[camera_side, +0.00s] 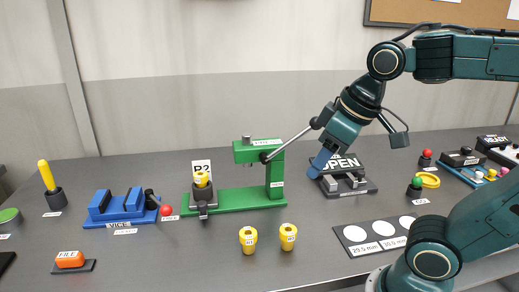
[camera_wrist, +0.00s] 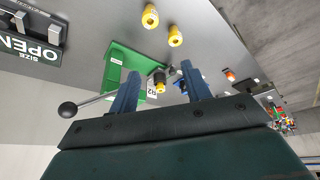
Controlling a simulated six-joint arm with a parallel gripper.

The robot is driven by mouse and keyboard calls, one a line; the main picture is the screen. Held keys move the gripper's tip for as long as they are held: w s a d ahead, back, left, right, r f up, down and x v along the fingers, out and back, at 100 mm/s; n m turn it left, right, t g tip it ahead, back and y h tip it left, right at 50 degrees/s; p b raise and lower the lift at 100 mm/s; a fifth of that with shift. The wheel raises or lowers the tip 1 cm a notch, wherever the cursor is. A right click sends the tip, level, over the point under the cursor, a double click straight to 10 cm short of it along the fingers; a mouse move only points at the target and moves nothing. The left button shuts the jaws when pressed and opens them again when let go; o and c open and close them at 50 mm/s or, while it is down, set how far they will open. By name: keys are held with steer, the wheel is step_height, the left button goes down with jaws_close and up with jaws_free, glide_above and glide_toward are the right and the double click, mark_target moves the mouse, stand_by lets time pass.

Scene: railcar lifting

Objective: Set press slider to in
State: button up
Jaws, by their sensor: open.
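The green press (camera_side: 275,176) stands mid-table with a grey lever (camera_side: 290,141) rising right to a dark knob. The dark slider (camera_side: 203,203) sits at the left end of the press's green base, out from under the press head. It carries a yellow-topped part (camera_side: 201,178), with a P2 sign (camera_side: 201,167) behind it. My gripper (camera_side: 319,165) is open and empty, above the table to the right of the press.
Two yellow parts (camera_side: 248,240) (camera_side: 288,237) stand in front of the press. A blue vice (camera_side: 120,207) and red ball (camera_side: 166,210) are left. The OPEN size plate (camera_side: 345,166) lies under my gripper. A dark gauge plate (camera_side: 374,236) lies front right. The lever knob (camera_wrist: 67,110) is close by.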

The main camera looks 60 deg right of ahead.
steer(key=w+r+n+g, duration=0.2)
steer(key=w, duration=0.7)
steer(key=n+g, duration=0.3)
steer(key=n, duration=0.3)
glide_above(203, 203)
step_height(203, 203, down, 9)
steer(key=shift+w, duration=0.15)
steer(key=shift+f, duration=0.1)
step_height(203, 203, down, 14)
steer(key=shift+r, duration=0.15)
jaws_close()
